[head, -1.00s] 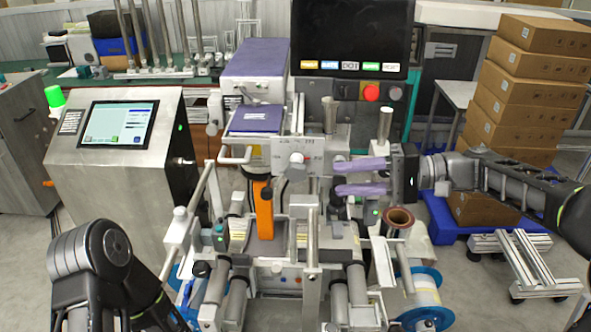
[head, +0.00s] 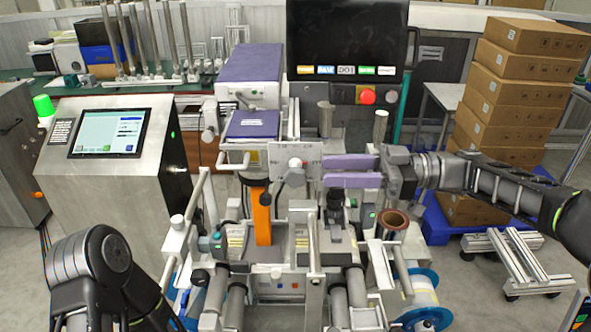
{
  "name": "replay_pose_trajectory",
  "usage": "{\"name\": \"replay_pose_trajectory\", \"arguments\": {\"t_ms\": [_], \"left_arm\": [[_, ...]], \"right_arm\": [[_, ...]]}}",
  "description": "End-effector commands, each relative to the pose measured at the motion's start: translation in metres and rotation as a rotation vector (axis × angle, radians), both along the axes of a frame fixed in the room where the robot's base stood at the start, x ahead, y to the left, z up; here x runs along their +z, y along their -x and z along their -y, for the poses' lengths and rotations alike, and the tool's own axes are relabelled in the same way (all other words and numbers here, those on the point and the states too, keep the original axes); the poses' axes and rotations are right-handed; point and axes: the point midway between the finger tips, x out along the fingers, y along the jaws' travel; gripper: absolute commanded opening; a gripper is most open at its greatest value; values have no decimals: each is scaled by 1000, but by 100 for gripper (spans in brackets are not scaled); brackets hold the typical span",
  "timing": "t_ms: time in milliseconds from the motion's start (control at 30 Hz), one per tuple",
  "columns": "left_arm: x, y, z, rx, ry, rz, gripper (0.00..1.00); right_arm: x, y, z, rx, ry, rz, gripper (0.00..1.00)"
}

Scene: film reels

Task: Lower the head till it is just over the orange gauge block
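The orange gauge block (head: 261,218) stands upright left of centre on the machine. Its top is close under dark and silver parts; I cannot tell whether they touch. Just right and above is a pale head plate (head: 281,150) with a round silver knob (head: 295,163). My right gripper (head: 323,172) comes in from the right with two purple fingers, tips at the plate's right edge. Only a narrow gap shows between the fingers, and whether they grip anything there is hidden. My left arm shows at lower left, but its gripper is out of view.
A black monitor (head: 346,38) with a red button (head: 367,97) below stands behind. A touch-screen cabinet (head: 110,180) is at left. A copper-coloured core (head: 393,222) sits below my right gripper. Stacked cartons (head: 515,95) and an aluminium frame (head: 510,265) stand at right.

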Motion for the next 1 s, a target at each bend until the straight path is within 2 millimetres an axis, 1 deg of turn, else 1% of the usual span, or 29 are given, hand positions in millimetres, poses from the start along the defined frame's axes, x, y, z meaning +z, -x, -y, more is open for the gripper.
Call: {"name": "replay_pose_trajectory", "arguments": {"t_ms": [167,500,600,733,967,1000], "left_arm": [[3,0,0,1,-1,-1,0],[20,2,-1,3,-5,-7,0],[23,3,-1,3,-7,-10,0],[24,3,-2,3,-7,-10,0],[23,3,-1,3,-7,-10,0],[23,3,-1,3,-7,-10,0]], "right_arm": [[2,0,-11,3,-1,0,37],[3,1,-61,4,0,-3,37],[2,1,-71,3,0,-3,37],[1,0,-78,1,0,-2,37],[0,0,-78,0,1,-1,37],[0,0,-78,0,1,-1,34]]}}
